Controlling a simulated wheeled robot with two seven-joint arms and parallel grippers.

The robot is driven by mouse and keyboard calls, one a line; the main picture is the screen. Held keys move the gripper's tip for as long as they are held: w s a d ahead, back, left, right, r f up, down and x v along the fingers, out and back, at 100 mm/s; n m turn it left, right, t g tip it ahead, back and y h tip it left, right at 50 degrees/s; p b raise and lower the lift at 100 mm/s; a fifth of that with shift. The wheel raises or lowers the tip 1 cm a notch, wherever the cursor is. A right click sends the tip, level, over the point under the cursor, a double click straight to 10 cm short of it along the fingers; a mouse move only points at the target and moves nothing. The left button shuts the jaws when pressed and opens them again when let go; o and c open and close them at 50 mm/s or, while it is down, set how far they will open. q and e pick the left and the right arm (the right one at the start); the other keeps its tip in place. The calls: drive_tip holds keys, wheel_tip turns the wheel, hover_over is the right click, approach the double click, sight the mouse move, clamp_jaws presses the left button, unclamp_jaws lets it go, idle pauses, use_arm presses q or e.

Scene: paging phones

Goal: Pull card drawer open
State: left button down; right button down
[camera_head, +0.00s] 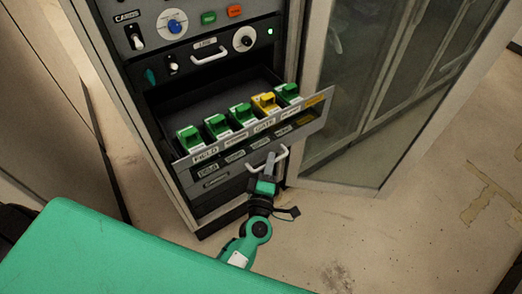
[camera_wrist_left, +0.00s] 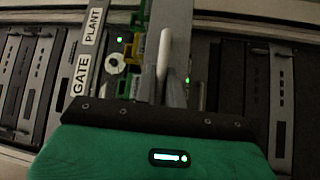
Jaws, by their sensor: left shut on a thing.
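The card drawer (camera_head: 228,140) stands out from the dark cabinet in the head view, its grey interior showing. A row of several green cards (camera_head: 217,125) and one yellow card (camera_head: 265,102) stands along its labelled front. My left gripper (camera_head: 269,168) is shut on this handle. In the left wrist view the handle (camera_wrist_left: 164,52) lies between the fingers, with the labels beside it. My right gripper is not in view.
Above the drawer is a panel with a blue dial (camera_head: 174,24), a white handle (camera_head: 210,55) and lit buttons. A glass door (camera_head: 365,90) stands open close to the right of the drawer. The floor (camera_head: 330,235) in front is clear.

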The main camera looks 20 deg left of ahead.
use_arm(q)
drive_tip(key=shift+s+d, duration=0.6)
drive_tip(key=shift+d, duration=0.15)
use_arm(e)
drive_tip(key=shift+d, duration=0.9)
use_arm(q)
drive_tip(key=c, duration=1.5)
unclamp_jaws()
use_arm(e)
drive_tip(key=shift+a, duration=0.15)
use_arm(q)
drive_tip(key=shift+s, duration=0.1)
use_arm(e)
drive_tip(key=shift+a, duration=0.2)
